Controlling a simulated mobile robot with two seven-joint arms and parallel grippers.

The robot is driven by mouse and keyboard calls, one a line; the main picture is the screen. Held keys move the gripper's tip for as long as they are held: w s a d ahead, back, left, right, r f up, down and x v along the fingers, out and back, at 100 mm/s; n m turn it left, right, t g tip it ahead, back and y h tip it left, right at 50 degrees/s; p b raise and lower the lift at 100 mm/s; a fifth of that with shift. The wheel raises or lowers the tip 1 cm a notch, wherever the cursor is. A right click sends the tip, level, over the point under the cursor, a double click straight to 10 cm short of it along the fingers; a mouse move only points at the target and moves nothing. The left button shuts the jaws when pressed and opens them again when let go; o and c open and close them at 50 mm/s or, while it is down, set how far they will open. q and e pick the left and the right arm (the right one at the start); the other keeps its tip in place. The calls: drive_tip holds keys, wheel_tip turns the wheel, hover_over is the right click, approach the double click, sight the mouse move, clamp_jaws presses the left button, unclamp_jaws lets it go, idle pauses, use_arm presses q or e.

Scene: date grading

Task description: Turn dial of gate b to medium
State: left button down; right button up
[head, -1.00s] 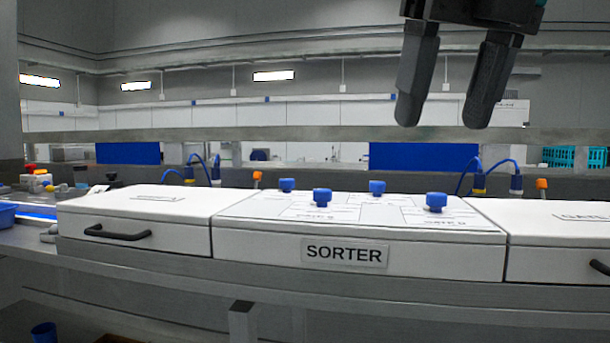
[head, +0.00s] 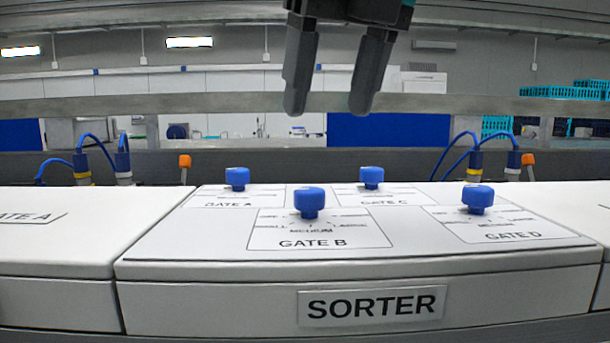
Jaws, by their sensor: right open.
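Which mark the dial points to is too small to tell. My right gripper (head: 328,108) is open and empty, its two dark fingers pointing down. In the picture it hangs above the gate B dial, apart from it. My left gripper is not in view.
Other blue dials stand close by: gate A (head: 237,178), gate C (head: 371,177) and gate D (head: 478,198). A SORTER plate (head: 371,305) is on the front face. Blue cables (head: 100,155) and a metal rail (head: 250,103) are behind. The air above the panel is clear.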

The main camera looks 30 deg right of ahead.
sight(310, 190)
drive_tip(key=x, duration=1)
drive_tip(key=shift+w+f, duration=0.1)
drive_tip(key=shift+f, duration=0.1)
drive_tip(key=c, duration=1)
